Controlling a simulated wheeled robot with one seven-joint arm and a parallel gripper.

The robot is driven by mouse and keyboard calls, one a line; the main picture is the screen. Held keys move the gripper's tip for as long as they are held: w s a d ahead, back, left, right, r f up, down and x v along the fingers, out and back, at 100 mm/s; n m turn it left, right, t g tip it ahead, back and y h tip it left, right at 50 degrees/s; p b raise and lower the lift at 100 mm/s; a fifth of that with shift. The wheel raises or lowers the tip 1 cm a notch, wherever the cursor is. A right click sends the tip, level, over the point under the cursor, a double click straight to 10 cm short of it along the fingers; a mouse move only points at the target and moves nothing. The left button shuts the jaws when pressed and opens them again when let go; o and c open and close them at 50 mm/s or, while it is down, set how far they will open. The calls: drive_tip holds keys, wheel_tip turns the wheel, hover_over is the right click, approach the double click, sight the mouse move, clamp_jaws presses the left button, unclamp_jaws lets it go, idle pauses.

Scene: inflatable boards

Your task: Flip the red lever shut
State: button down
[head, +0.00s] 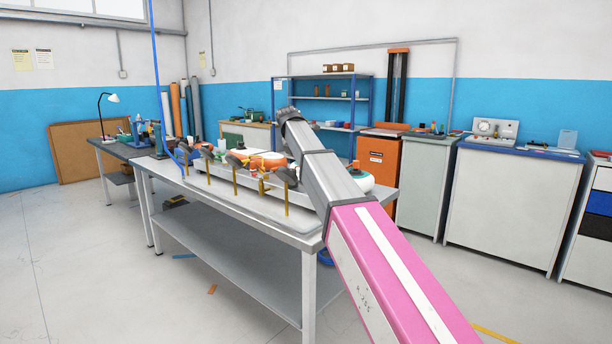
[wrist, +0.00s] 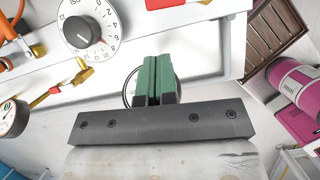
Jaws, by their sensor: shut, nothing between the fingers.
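In the wrist view, my gripper (wrist: 157,62) shows its two green fingers closed together with nothing between them. A small red lever-like piece (wrist: 53,90) with yellow-brass ends lies left of the fingers, apart from them. Another red piece (wrist: 164,3) shows at the top edge, above the fingers and partly cut off. I cannot tell for certain which is the red lever, or how far it is turned. In the head view the lever is too small to make out, and my fingers cannot be made out there.
A white panel carries a numbered dial (wrist: 88,27) up and left of the fingers. A round gauge (wrist: 12,117) and an orange hose (wrist: 7,27) are at the left. A pink cylinder (wrist: 293,84) is at the right. The workbench (head: 285,228) holds the crowded boards.

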drive_tip(key=x, duration=0.9)
drive_tip(key=shift+w+d+f, duration=0.1)
drive_tip(key=shift+f, duration=0.3)
